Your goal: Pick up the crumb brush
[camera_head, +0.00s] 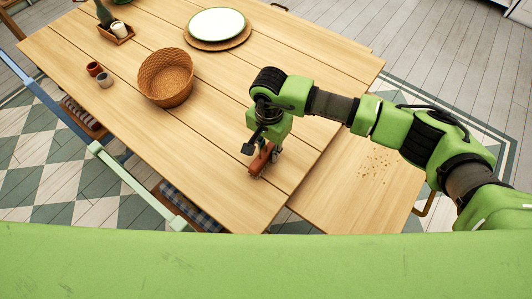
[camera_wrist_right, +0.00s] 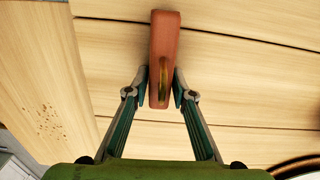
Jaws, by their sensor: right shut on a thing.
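The crumb brush (camera_head: 261,158) has a reddish-brown wooden body and stands near the front edge of the wooden table. In the right wrist view the brush (camera_wrist_right: 165,45) runs lengthwise between the fingers. My right gripper (camera_head: 257,148) reaches down over it from above. In the right wrist view both fingertips of my right gripper (camera_wrist_right: 160,88) touch its sides near one end. I cannot tell whether the brush is clear of the tabletop. My left gripper is not in view.
The wooden table (camera_head: 215,125) has free room around the brush. A wicker basket (camera_head: 166,78), two small cups (camera_head: 95,70), a plate on a round mat (camera_head: 217,24) and a small tray (camera_head: 116,34) stand farther back. Crumbs (camera_head: 374,165) lie on the lower wooden surface at right.

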